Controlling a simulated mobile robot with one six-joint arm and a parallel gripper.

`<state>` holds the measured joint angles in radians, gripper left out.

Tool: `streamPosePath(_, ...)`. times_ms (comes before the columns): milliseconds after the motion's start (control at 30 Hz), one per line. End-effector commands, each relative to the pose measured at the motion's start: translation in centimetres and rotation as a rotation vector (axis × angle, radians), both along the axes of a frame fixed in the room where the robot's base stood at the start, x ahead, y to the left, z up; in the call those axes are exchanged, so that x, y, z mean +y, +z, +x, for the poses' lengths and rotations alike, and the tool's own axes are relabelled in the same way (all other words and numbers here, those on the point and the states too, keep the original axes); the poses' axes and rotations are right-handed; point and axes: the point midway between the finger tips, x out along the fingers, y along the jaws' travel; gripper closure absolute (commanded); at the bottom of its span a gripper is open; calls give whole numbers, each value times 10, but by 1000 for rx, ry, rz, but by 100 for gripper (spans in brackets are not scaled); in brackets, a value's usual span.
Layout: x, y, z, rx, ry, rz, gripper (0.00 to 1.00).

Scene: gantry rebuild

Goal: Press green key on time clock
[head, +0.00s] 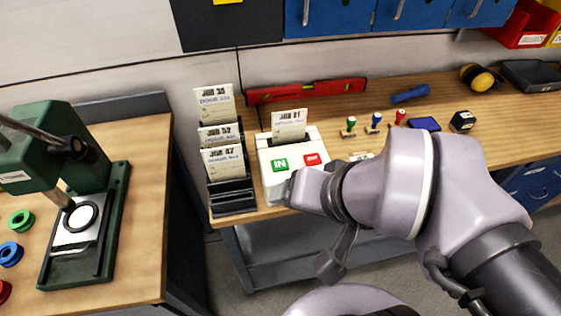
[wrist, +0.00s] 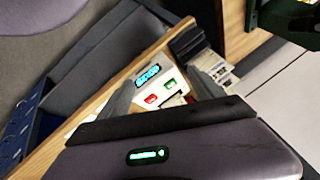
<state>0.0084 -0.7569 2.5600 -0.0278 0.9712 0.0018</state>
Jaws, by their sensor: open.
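The time clock (head: 267,177) is a white box at the front edge of the wooden bench, with a card (head: 289,125) standing in its top. Its green key (head: 280,165), marked IN, is on the left, and its red key (head: 311,159) is on the right. The wrist view shows the clock's lit display, the green key (wrist: 169,85) and the red key (wrist: 151,98). My gripper (wrist: 161,76) is open and empty, its fingers framing the clock. In the head view my wrist hides the clock's front right corner, and the fingers are hard to make out.
A black card rack (head: 233,198) with several job cards stands close left of the clock. A red level (head: 306,91) lies behind it. Several stamps (head: 375,122) stand to the right. A green press (head: 62,150) is on the left bench, across a gap.

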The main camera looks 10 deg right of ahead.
Motion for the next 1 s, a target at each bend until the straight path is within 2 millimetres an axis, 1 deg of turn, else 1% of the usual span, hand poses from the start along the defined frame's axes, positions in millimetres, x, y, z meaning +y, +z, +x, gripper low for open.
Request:
streamPosePath(33, 0, 0, 0, 0, 0, 0, 35)
streamPosePath(167, 0, 0, 0, 0, 0, 0, 61)
streamPosePath(200, 0, 0, 0, 0, 0, 0, 69)
streamPosePath(267, 0, 0, 0, 0, 0, 0, 80)
streamPosePath(300, 0, 0, 0, 0, 0, 0, 88)
streamPosePath(367, 0, 0, 0, 0, 0, 0, 100)
streamPosePath(1000, 0, 0, 0, 0, 0, 0, 100)
